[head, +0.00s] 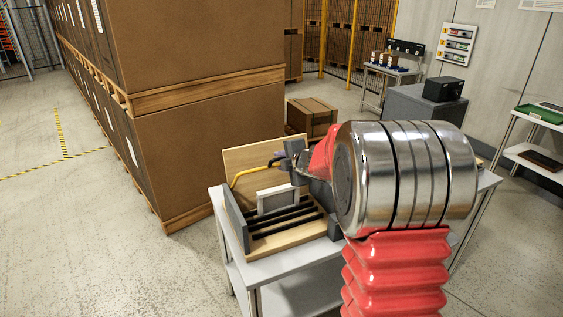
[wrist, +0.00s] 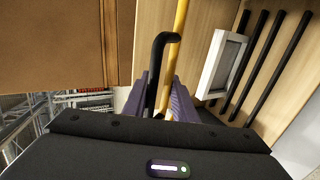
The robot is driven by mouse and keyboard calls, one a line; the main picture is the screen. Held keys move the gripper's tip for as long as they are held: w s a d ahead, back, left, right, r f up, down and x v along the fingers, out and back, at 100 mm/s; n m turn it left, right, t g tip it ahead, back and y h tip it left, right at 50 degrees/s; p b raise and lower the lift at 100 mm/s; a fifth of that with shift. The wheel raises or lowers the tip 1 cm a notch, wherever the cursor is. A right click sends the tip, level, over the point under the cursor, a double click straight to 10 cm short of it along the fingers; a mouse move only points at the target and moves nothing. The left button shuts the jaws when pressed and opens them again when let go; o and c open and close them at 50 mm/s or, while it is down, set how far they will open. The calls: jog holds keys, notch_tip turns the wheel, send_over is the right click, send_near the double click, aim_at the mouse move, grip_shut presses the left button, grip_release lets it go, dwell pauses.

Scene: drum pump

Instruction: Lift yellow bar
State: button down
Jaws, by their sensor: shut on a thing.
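The yellow bar (head: 247,171) shows in the head view as a thin bent rod along the back of a wooden fixture (head: 240,158), with a dark end at my gripper. In the wrist view the yellow bar (wrist: 179,40) runs from the top edge down between the purple fingers, beside a black bent grip (wrist: 158,60). My gripper (head: 281,160) is shut on the bar at its dark end; in the wrist view its fingers (wrist: 166,98) lie on both sides of it. My wrist partly hides the fixture's right side.
A white frame (head: 277,199) stands in the fixture above several black rods (wrist: 262,65). The fixture sits on a grey table (head: 295,297). Stacked cartons on pallets (head: 205,150) stand close behind at left. Open floor (head: 90,230) lies at far left.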

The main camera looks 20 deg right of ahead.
jog(key=shift+r, duration=0.15)
jog(key=c, duration=1.8)
grip_release()
jog(key=shift+c, duration=0.2)
jog(key=shift+d, duration=0.1)
jog(key=shift+r, duration=0.1)
jog(key=s+r, duration=0.5)
jog(key=r, duration=0.9)
jog(key=shift+s+r, duration=0.2)
jog(key=shift+r, duration=0.15)
jog(key=v, duration=1.3)
jog(key=shift+s, duration=0.35)
